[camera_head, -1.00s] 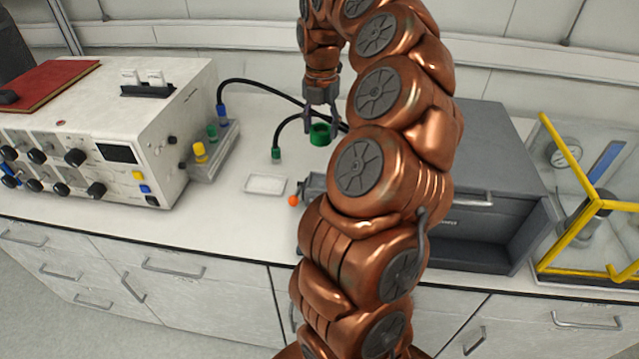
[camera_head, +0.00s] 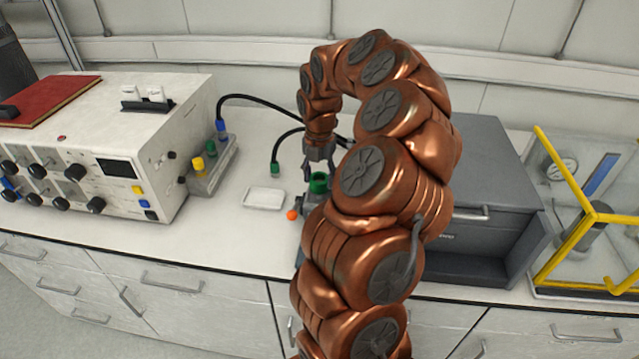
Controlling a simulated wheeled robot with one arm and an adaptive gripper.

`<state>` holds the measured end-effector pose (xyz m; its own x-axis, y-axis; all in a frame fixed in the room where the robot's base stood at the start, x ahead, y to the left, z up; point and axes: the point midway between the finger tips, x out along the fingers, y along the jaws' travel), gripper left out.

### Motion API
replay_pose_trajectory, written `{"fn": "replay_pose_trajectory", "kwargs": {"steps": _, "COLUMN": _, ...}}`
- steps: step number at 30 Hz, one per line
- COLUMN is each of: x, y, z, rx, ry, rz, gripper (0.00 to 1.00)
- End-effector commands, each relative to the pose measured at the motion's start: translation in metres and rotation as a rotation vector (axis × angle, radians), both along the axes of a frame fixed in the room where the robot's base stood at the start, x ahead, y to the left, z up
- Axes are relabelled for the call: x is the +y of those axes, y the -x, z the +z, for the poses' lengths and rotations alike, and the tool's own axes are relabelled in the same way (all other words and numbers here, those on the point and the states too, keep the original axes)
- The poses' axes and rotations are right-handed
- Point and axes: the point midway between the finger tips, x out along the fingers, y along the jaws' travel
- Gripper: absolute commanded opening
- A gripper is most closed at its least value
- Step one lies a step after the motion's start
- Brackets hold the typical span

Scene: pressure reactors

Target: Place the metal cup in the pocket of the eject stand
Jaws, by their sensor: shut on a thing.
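My gripper (camera_head: 320,173) hangs downward at the end of the arm in the head view, left of the arm's thick lower links. It is shut on a small cup (camera_head: 318,185) that looks green at this size; I take it for the metal cup. The eject stand appears to be the small grey fixture (camera_head: 309,206) with an orange ball knob (camera_head: 292,215) on the worktop. The cup is right over or at this fixture. My arm covers its right side, so its pocket is hidden and I cannot tell whether the cup touches it.
A white tray (camera_head: 264,198) lies left of the fixture. A white instrument box (camera_head: 150,130) and a connector block with black cables (camera_head: 212,165) stand further left. A dark grey cabinet (camera_head: 495,170) stands behind my arm. A yellow-framed case (camera_head: 580,215) is at the right.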

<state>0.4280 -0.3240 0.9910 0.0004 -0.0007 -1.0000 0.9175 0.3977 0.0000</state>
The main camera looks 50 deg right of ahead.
Motion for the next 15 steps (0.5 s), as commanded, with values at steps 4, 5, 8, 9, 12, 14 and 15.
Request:
{"fn": "replay_pose_trajectory", "kwargs": {"steps": 4, "x": 0.0, "y": 0.001, "z": -0.018, "rx": 0.004, "ry": -0.002, "rz": -0.001, "gripper": 0.14}}
{"fn": "replay_pose_trajectory", "kwargs": {"steps": 5, "x": 0.0, "y": 0.001, "z": -0.022, "rx": 0.003, "ry": -0.002, "rz": -0.001, "gripper": 0.14}}
{"fn": "replay_pose_trajectory", "kwargs": {"steps": 8, "x": 0.001, "y": 0.001, "z": -0.032, "rx": 0.003, "ry": -0.003, "rz": 0.0, "gripper": 0.14}}
{"fn": "replay_pose_trajectory", "kwargs": {"steps": 9, "x": 0.001, "y": 0.001, "z": -0.034, "rx": 0.002, "ry": -0.002, "rz": 0.0, "gripper": 0.14}}
{"fn": "replay_pose_trajectory", "kwargs": {"steps": 12, "x": 0.0, "y": 0.001, "z": -0.034, "rx": 0.0, "ry": -0.001, "rz": 0.0, "gripper": 0.14}}
{"fn": "replay_pose_trajectory", "kwargs": {"steps": 14, "x": 0.0, "y": 0.001, "z": -0.034, "rx": 0.0, "ry": -0.001, "rz": 0.0, "gripper": 0.14}}
{"fn": "replay_pose_trajectory", "kwargs": {"steps": 15, "x": 0.0, "y": 0.0, "z": -0.034, "rx": 0.0, "ry": -0.001, "rz": 0.0, "gripper": 0.14}}
